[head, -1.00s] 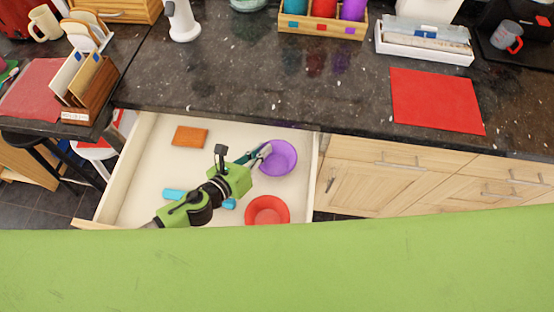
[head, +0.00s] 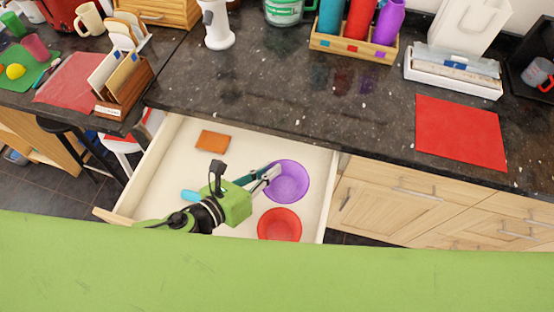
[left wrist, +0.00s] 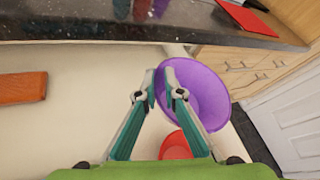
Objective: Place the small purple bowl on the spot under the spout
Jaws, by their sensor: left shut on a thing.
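The small purple bowl (head: 290,182) is at the right side of the open drawer (head: 150,178). My left gripper (head: 272,172) is shut on the bowl's left rim. The bowl looks slightly raised above the drawer floor, roughly upright. My right gripper is not in view.
A red bowl (head: 279,224), an orange block (head: 212,140) and a blue item (head: 191,195) lie in the drawer. The counter edge (head: 250,132) is just behind. A red mat (head: 460,132), white tray (head: 453,72) and bottle rack (head: 352,46) sit on the counter; its middle is clear.

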